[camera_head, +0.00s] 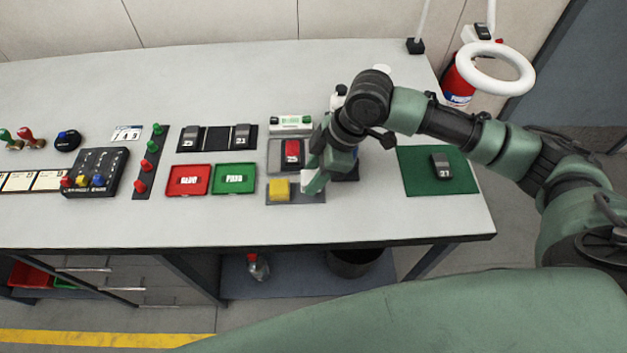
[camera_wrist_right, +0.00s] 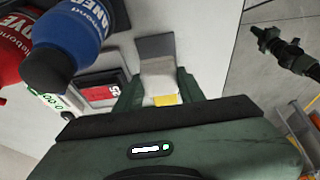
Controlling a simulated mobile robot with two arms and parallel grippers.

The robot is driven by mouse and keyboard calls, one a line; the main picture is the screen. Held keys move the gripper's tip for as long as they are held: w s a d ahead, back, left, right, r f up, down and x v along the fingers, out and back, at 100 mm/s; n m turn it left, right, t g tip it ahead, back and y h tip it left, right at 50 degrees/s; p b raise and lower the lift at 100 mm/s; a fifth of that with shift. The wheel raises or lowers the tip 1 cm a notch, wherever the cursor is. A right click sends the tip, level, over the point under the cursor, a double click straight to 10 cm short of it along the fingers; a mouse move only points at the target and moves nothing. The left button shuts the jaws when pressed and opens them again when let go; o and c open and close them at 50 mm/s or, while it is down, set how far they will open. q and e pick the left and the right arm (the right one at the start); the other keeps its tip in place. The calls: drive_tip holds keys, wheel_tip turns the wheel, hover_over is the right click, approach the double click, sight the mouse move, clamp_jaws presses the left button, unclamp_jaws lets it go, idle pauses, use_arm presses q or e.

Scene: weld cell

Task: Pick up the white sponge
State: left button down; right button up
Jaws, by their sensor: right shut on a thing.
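The white sponge (camera_wrist_right: 158,82) shows between the two green fingers in the right wrist view. My right gripper (camera_wrist_right: 160,90) is shut on it, one finger on each side. In the head view my right gripper (camera_head: 314,183) is low over the right part of a grey tray, and it mostly hides the sponge. A yellow sponge (camera_head: 280,190) lies on the grey tray (camera_head: 310,198) just left of the gripper. Its yellow also shows beside the white sponge in the wrist view (camera_wrist_right: 166,99). My left gripper is not in view.
A red tray (camera_head: 173,193) and a green tray (camera_head: 250,193) lie to the left. A dark device (camera_head: 441,172) lies on a green mat (camera_head: 412,185) at right. In the wrist view, a blue bottle (camera_wrist_right: 82,28) and a red bottle (camera_wrist_right: 17,45) stand close to the gripper.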

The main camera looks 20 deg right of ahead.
wheel_tip(320, 180, up, 17)
drive_tip(key=shift+b, duration=0.4)
drive_tip(key=shift+f, duration=0.1)
